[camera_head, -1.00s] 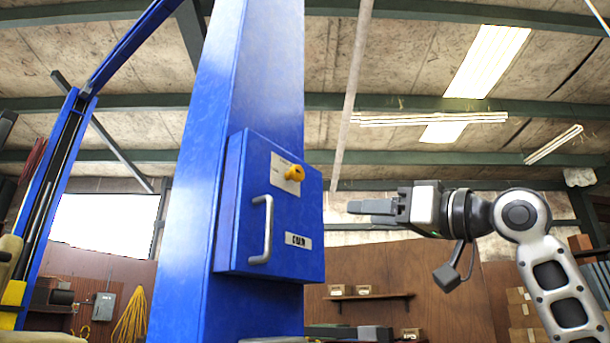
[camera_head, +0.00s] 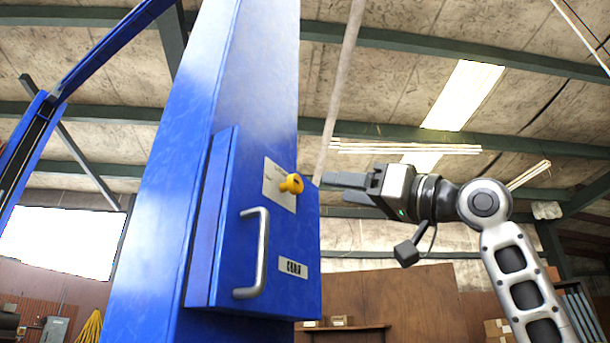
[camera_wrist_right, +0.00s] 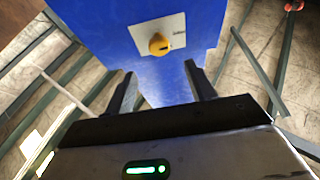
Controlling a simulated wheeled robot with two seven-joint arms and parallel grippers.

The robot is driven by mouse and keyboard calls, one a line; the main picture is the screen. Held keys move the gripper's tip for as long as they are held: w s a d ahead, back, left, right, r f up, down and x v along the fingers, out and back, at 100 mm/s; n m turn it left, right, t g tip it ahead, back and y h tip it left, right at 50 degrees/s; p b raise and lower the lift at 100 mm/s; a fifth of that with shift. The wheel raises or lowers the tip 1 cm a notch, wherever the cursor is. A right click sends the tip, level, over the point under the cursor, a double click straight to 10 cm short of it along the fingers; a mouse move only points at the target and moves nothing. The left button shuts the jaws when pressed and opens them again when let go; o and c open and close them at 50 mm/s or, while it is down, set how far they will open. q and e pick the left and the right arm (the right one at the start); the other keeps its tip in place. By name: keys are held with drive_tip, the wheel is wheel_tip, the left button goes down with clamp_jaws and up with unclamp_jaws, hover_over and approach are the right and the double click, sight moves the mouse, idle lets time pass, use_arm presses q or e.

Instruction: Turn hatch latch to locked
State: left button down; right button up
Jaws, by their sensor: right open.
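The yellow hatch latch (camera_head: 291,184) is a small knob on a pale label plate (camera_head: 277,183) near the top of the blue hatch (camera_head: 290,240). The hatch is on the blue post (camera_head: 165,190) and has a grey bar handle (camera_head: 262,252) below the latch. My right gripper (camera_head: 327,184) is just right of the latch, its fingers pointing left towards it. In the right wrist view the gripper (camera_wrist_right: 162,90) is open and empty, and the latch (camera_wrist_right: 159,43) shows beyond the fingertips, roughly centred between them and apart from them. My left gripper is not in view.
A slanted blue beam (camera_head: 120,40) is at the upper left. A wooden shelf (camera_head: 345,334) with small boxes is low in the background. The space around my right gripper looks free, apart from the hatch to its left.

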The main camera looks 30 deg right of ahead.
sight(299, 183)
drive_tip(key=p+x, duration=0.2)
drive_tip(key=x, duration=0.6)
drive_tip(key=shift+d+p, duration=0.1)
drive_tip(key=shift+p, duration=0.25)
drive_tip(key=shift+w+a+r, duration=0.15)
drive_tip(key=shift+w+a, duration=0.1)
drive_tip(key=shift+w, duration=0.15)
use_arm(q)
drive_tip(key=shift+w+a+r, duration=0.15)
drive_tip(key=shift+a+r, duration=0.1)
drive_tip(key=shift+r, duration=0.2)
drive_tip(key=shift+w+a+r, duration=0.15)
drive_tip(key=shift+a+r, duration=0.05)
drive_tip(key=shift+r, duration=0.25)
use_arm(e)
drive_tip(key=c, duration=1)
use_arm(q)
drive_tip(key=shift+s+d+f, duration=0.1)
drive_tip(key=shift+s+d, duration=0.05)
use_arm(e)
drive_tip(key=shift+o, duration=0.2)
